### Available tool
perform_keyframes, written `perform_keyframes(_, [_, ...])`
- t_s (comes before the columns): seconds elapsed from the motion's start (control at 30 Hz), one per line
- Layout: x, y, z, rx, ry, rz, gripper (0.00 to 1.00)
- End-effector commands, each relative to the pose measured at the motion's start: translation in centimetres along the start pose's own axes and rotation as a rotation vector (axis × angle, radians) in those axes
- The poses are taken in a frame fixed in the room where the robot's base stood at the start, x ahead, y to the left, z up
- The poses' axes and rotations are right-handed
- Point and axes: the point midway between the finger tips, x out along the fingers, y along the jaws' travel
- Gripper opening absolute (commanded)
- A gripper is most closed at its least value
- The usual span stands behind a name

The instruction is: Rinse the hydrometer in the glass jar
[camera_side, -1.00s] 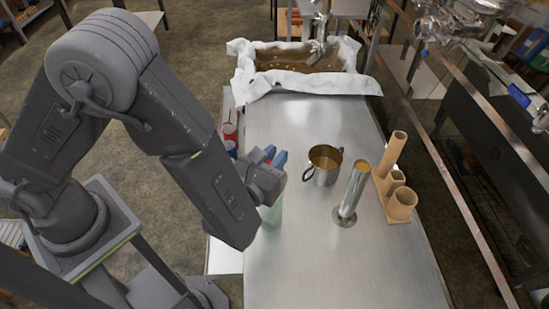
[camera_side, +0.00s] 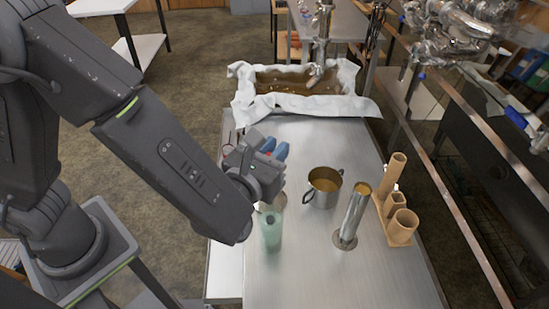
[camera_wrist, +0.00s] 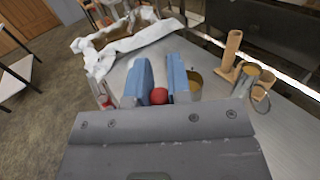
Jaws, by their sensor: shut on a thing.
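My gripper (camera_side: 272,148) is above the left part of the steel table, with its blue fingers closed. In the wrist view my gripper (camera_wrist: 164,92) has a round red end (camera_wrist: 159,96) between the fingers. This looks like the top of the hydrometer; the rest of it is hidden. The glass jar (camera_side: 270,232), pale green and upright, stands on the table just below and in front of my gripper. A small glassy shape shows beneath my gripper behind the jar; I cannot tell whether it is the hydrometer.
A two-handled steel pot (camera_side: 322,187) of amber liquid and a tall metal cup (camera_side: 352,215) stand right of the jar. A wooden stand (camera_side: 400,230) with upright tubes is further right. A cloth-lined pan (camera_side: 300,108) is at the back. The table front is clear.

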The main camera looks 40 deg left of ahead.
Motion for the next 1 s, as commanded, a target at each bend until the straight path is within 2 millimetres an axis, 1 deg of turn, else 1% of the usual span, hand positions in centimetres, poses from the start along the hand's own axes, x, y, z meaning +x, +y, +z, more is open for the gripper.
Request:
perform_keyframes(0.1, [0.0,0.0,1.1,-0.004,-0.001,0.001,0.03])
perform_keyframes(0.7, [0.0,0.0,6.2,-0.003,-0.001,0.000,0.03])
perform_keyframes(0.83, [0.0,0.0,6.9,-0.002,-0.001,0.000,0.03])
perform_keyframes(1.0, [0.0,0.0,7.1,0.001,0.000,0.000,0.03])
